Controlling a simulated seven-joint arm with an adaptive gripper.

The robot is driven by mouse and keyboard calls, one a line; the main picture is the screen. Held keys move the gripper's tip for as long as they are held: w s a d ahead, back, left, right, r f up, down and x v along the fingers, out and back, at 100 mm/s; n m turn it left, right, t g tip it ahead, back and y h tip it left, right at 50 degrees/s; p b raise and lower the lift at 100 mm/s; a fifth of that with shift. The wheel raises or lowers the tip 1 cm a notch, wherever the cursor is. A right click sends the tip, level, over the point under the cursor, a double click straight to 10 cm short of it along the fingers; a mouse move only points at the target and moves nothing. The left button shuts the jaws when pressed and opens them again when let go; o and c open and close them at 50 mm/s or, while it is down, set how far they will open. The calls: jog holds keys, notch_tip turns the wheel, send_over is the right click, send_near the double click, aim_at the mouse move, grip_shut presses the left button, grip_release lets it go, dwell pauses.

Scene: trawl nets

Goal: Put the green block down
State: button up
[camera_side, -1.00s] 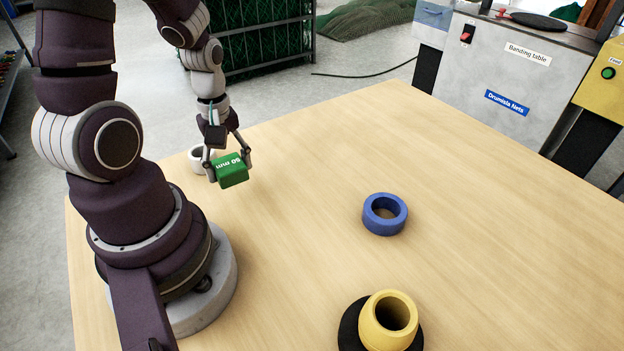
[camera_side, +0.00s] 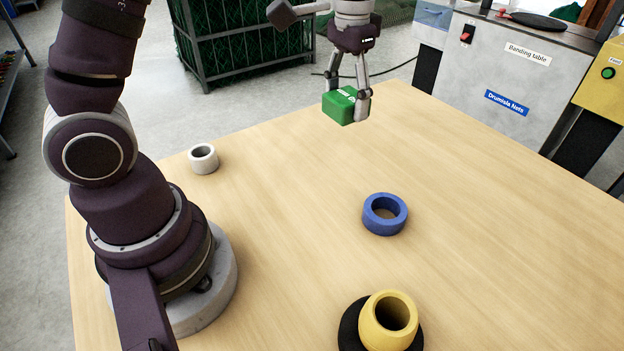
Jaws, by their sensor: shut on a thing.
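The block appears to be held above the wooden table (camera_side: 290,230); the exact height is hard to tell from this view.
A white ring (camera_side: 203,158) stands at the left of the table. A blue ring (camera_side: 384,214) lies near the middle. A yellow hollow piece (camera_side: 388,322) sits on a black disc (camera_side: 350,328) at the front. The right side is clear.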

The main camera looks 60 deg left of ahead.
jog(key=s+a+f+n, duration=0.3)
jog(key=s+f+n, duration=0.1)
jog(key=s+n, duration=0.1)
jog(key=s+a+f+n, duration=0.4)
jog(key=n, duration=0.2)
jog(key=s+a+f+n, duration=0.3)
jog(key=s+f+n, duration=0.1)
jog(key=s+n, duration=0.1)
jog(key=shift+s+a+n, duration=0.2)
jog(key=shift+s+n, duration=0.15)
jog(key=shift+n, duration=0.15)
jog(key=shift+s+f+n, duration=0.2)
jog(key=shift+s+n, duration=0.1)
jog(key=shift+s, duration=0.05)
send_over(271, 147)
jog(key=s, duration=0.1)
jog(key=shift+d+f, duration=0.45)
jog(key=shift+f, duration=0.25)
jog(key=shift+w+a+f, duration=0.15)
jog(key=shift+f, duration=0.4)
jog(key=shift+w+a+f, duration=0.1)
jog(key=shift+w+f, duration=0.1)
jog(key=shift+f, duration=0.3)
jog(key=shift+w+a+f, duration=0.15)
jog(key=shift+f, duration=0.4)
jog(key=o, duration=1.2)
jog(key=shift+f, duration=0.15)
